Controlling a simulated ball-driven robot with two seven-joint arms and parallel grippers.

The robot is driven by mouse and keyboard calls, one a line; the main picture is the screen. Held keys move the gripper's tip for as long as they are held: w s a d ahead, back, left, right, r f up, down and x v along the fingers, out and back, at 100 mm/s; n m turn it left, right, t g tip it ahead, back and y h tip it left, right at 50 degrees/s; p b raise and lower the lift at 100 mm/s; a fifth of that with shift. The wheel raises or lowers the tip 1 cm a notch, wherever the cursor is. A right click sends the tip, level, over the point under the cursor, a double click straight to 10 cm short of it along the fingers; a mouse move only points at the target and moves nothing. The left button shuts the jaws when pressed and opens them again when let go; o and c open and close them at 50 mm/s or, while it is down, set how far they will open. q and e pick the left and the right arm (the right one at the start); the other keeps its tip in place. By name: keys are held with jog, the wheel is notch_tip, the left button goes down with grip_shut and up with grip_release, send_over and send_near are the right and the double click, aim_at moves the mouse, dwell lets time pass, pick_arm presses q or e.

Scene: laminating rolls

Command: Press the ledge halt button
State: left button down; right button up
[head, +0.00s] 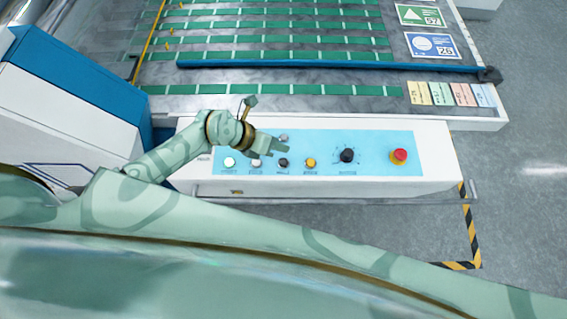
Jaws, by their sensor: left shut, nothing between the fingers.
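The panel lies on top of a white ledge (436,165). My left gripper (281,148) is over the left-middle part of the panel, shut and empty, its fingers pointing right. It is well to the left of the red button and apart from it. My right gripper is not in view.
Left of the red button are a black knob (347,156), a yellow button (311,163), a black button (283,163) and a pale lit button (230,162). Behind the ledge, a blue bar (330,65) crosses the machine bed. The space above the panel's right half is clear.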

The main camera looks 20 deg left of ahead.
pick_arm(q)
jog(key=b, duration=0.3)
send_over(279, 163)
notch_tip(279, 163, down, 4)
jog(key=shift+d+f, duration=0.1)
jog(key=shift+f, duration=0.05)
jog(key=shift+f+b, duration=0.5)
jog(key=shift+f, duration=0.15)
dwell(1.1)
jog(key=shift+f, duration=0.4)
jog(key=shift+s+f+b, duration=0.1)
jog(key=shift+f+b, duration=0.25)
jog(key=shift+f, duration=0.05)
dwell(0.6)
jog(key=shift+r, duration=0.15)
jog(key=shift+r+p, duration=0.7)
jog(key=shift+p, duration=0.25)
